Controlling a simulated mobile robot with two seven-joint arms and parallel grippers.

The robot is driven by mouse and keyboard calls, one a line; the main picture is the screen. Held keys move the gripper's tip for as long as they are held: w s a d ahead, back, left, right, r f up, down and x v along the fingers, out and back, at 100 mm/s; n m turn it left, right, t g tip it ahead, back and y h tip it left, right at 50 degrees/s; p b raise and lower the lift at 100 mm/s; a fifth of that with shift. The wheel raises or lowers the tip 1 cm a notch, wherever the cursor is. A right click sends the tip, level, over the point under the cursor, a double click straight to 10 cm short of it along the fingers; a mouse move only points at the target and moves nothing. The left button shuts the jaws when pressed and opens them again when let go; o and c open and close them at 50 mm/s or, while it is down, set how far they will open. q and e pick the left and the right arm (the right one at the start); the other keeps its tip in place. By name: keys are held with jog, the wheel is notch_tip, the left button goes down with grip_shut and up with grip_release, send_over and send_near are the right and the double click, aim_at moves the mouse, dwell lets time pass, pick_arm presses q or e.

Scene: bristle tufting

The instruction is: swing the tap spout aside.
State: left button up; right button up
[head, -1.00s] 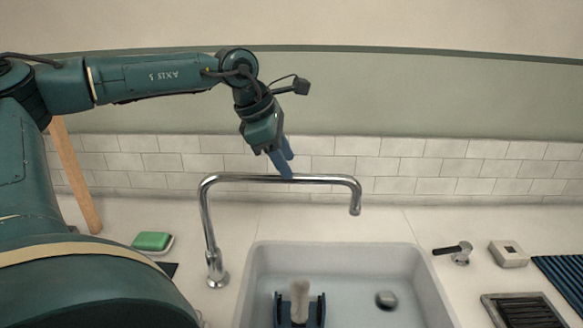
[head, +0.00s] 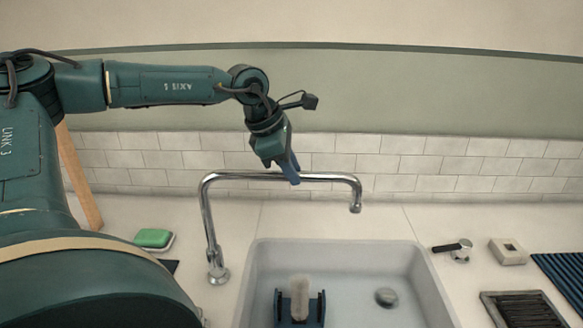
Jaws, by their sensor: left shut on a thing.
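The chrome tap (head: 207,225) stands at the left rear corner of the sink. Its long spout (head: 330,177) runs level to the right over the back of the sink, its tip bent down over the rear edge. My left gripper (head: 293,175) comes down from above with blue fingers, shut on the spout near the middle of its level part. The fingers partly hide the spout there. My right gripper is not in view.
The grey sink (head: 252,285) holds a blue fixture (head: 286,311) with a pale upright piece. A green sponge (head: 153,238) lies left of the tap. A black-handled fitting (head: 460,250), a small pale box (head: 508,251) and a dark grate (head: 522,310) lie right.

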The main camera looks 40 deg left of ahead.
pick_arm(q)
grip_shut()
jog(key=shift+w, duration=0.1)
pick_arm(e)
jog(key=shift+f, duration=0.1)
pick_arm(q)
jog(key=shift+w+a+f+n+b, duration=0.1)
jog(key=shift+w+a+n+b, duration=0.25)
jog(key=shift+a+b, duration=0.1)
jog(key=w+a+n+y+b, duration=0.1)
jog(key=w+a+n+y, duration=0.1)
jog(key=a+n, duration=0.5)
jog(key=w+a+n+g+y+b, duration=0.1)
jog(key=a+n+y, duration=0.3)
jog(key=a, duration=1.2)
jog(key=w+n+b, duration=0.1)
jog(key=n, duration=0.3)
jog(key=shift+g+b, duration=0.3)
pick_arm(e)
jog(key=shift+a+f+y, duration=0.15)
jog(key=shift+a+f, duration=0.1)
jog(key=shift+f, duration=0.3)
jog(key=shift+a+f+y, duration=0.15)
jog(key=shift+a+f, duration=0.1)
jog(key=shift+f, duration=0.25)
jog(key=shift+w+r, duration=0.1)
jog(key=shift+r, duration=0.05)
